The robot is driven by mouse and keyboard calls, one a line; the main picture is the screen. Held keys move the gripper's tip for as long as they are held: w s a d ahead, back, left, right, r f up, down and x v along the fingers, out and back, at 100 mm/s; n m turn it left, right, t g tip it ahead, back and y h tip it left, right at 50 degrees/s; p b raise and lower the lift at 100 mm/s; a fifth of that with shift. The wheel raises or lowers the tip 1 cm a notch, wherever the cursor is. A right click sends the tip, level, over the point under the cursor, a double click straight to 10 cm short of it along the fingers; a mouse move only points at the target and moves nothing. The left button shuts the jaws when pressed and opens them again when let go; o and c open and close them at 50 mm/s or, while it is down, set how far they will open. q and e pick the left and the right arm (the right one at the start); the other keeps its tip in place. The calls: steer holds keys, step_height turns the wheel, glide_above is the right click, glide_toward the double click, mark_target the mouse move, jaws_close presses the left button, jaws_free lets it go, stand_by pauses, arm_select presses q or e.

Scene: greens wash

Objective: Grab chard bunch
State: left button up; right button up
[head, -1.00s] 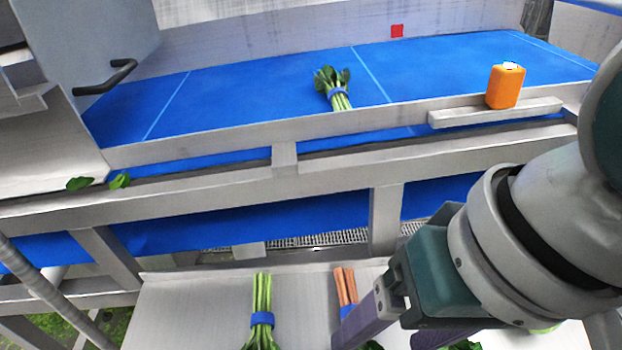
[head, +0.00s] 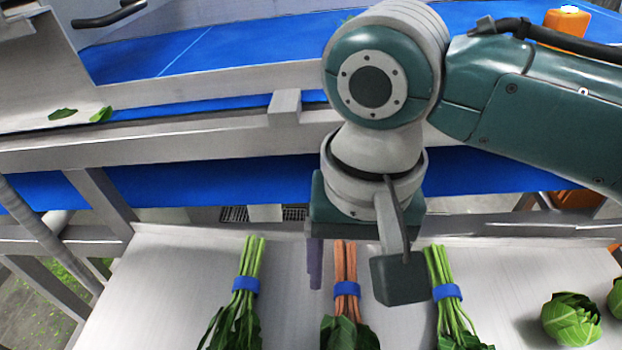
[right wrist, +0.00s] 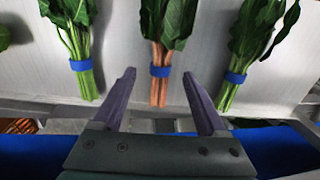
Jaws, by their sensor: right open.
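The chard bunch (head: 346,268) has orange-red stems, dark green leaves and a blue band. It lies on the pale metal shelf in the middle of three banded bunches, stems toward the conveyor. My right gripper (head: 352,283) is open, with one finger on each side of the chard stems in the head view. In the right wrist view, the chard (right wrist: 161,55) lies ahead between the open fingertips (right wrist: 158,74), with its stem ends toward the gripper. Nothing is between the fingers, and contact cannot be seen. Part of the chard's leaves is cut off in the head view. My left gripper is not in view.
Green-stemmed banded bunches lie left (head: 245,285) and right (head: 447,291) of the chard. A green cabbage (head: 571,318) sits farther right. A metal rail (head: 180,145) and blue conveyor (head: 230,47) stand behind. An orange container (head: 566,28) is at the back right.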

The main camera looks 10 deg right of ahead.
steer(key=shift+f, duration=1.4)
jaws_close()
